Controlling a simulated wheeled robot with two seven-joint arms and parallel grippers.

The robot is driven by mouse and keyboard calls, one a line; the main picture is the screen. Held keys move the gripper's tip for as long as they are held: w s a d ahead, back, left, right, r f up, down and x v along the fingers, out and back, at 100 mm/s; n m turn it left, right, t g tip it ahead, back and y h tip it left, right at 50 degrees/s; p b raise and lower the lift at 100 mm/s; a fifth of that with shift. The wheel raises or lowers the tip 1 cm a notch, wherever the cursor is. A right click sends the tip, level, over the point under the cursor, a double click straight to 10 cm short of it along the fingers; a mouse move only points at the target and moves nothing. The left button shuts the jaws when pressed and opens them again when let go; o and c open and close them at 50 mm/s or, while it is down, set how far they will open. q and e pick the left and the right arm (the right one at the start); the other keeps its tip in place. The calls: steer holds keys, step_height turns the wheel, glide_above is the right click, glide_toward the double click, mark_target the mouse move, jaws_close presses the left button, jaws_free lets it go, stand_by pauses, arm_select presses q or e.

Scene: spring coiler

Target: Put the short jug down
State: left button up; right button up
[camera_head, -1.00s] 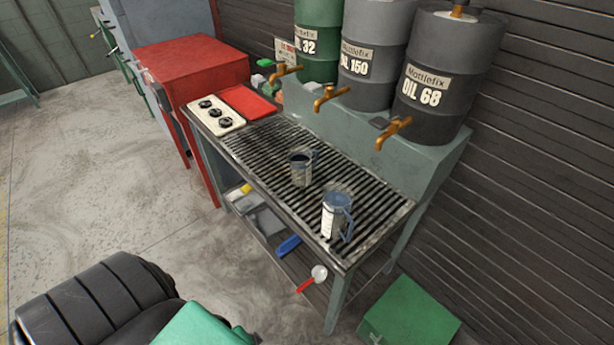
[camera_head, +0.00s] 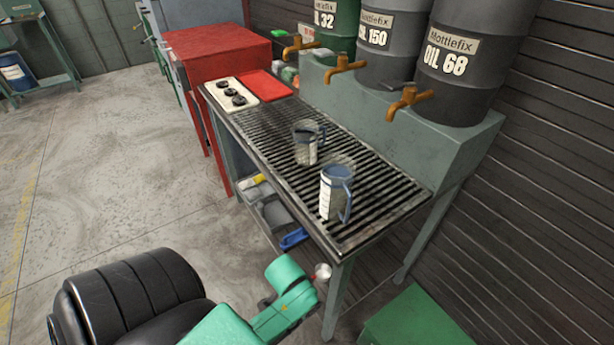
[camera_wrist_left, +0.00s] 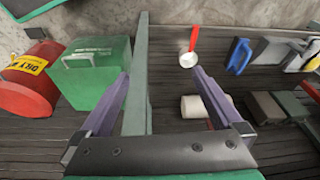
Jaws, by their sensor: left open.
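The shorter jug (camera_head: 306,150), clear with a dark rim and handle, stands upright on the slatted bench top (camera_head: 385,170). A taller jug (camera_head: 328,198) with a white scale and blue-grey handle stands upright nearer the bench's front corner. The two jugs stand apart. My left arm's green link shows at the lower middle of the head view, by the bench's front leg; its fingers cannot be made out there. In the left wrist view my left gripper (camera_wrist_left: 160,75) is open, with nothing held between its purple fingers. No jug shows there. My right gripper is out of view.
Oil barrels (camera_head: 455,65) with brass taps (camera_head: 408,102) stand behind the bench. A red cabinet (camera_head: 215,55) is beyond it. A red-handled tool (camera_wrist_left: 191,50), a blue-handled item (camera_wrist_left: 239,56), a green canister (camera_wrist_left: 92,75) and a red can (camera_wrist_left: 28,85) show near my gripper.

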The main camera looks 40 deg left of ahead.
mark_target(306, 142)
arm_select(q)
steer(key=w+a+r+m+t+y+b, duration=0.25)
steer(key=a+r+m+t+y, duration=0.45)
steer(key=a+r, duration=1.05)
steer(key=w+d+r+m+t, duration=0.2)
steer(key=r+m, duration=0.2)
steer(key=m, duration=0.3)
steer(key=w+d+r+m+t, duration=0.1)
steer(key=w+r+m+t, duration=0.1)
steer(key=r+m, duration=0.3)
steer(key=w+d+r+m+t+h, duration=0.1)
steer(key=r+m, duration=0.4)
steer(key=m, duration=0.6)
steer(key=shift+w+d+t+p, duration=0.3)
steer(key=shift+w+d+t, duration=0.1)
steer(key=shift+d+t, duration=0.55)
steer(key=x, duration=0.9)
steer(key=p+x, duration=0.1)
steer(key=x, duration=0.4)
steer(key=shift+a+f, duration=0.25)
steer(key=shift+a, duration=0.1)
steer(key=shift+s, duration=0.15)
steer(key=shift+c, duration=0.3)
steer(key=shift+r, duration=0.1)
jaws_close()
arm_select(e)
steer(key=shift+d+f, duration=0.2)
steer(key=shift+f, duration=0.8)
